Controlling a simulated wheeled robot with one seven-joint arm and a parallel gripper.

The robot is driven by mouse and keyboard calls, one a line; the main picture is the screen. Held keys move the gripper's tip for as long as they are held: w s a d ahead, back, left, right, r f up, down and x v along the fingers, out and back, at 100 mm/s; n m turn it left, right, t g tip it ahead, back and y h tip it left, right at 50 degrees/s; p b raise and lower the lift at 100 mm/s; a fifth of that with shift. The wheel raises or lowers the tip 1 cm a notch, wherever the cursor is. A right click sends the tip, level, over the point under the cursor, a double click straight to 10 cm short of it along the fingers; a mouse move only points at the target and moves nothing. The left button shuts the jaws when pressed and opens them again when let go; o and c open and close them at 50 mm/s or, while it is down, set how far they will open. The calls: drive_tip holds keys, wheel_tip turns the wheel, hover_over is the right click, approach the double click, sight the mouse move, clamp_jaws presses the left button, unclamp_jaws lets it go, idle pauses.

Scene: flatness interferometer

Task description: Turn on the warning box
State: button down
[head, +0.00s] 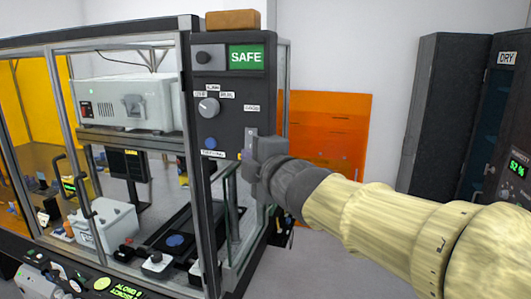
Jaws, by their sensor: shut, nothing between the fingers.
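A dark control box (236,90) is fixed to the corner post of the glass enclosure. At its top is a green lit sign (247,57) reading SAFE, with a round dark button or knob (204,57) to its left. Below are a grey rotary knob (209,107) with small labels, a blue button (210,143) and a light switch plate (250,138) at the right. Which part is the warning box's switch, I cannot tell. My gripper (254,168) is shut and empty at the lower right of the box, just below the switch plate and partly covering it. Whether it touches is unclear.
The framed enclosure (187,85) on the left holds a white instrument (128,102) on a shelf and other equipment below. A tan block (233,20) lies on the box. An orange panel (340,125) stands behind my arm. A dark cabinet marked DRY (506,95) is at right.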

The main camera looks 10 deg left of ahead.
sight(246, 147)
drive_tip(key=w+p, duration=0.1)
drive_tip(key=w, duration=0.2)
drive_tip(key=w+p, duration=0.1)
drive_tip(key=w, duration=0.1)
drive_tip(key=shift+w+a+f+p, duration=0.2)
drive_tip(key=shift+a+f+p, duration=0.1)
drive_tip(key=shift+a, duration=0.1)
drive_tip(key=shift+f, duration=0.1)
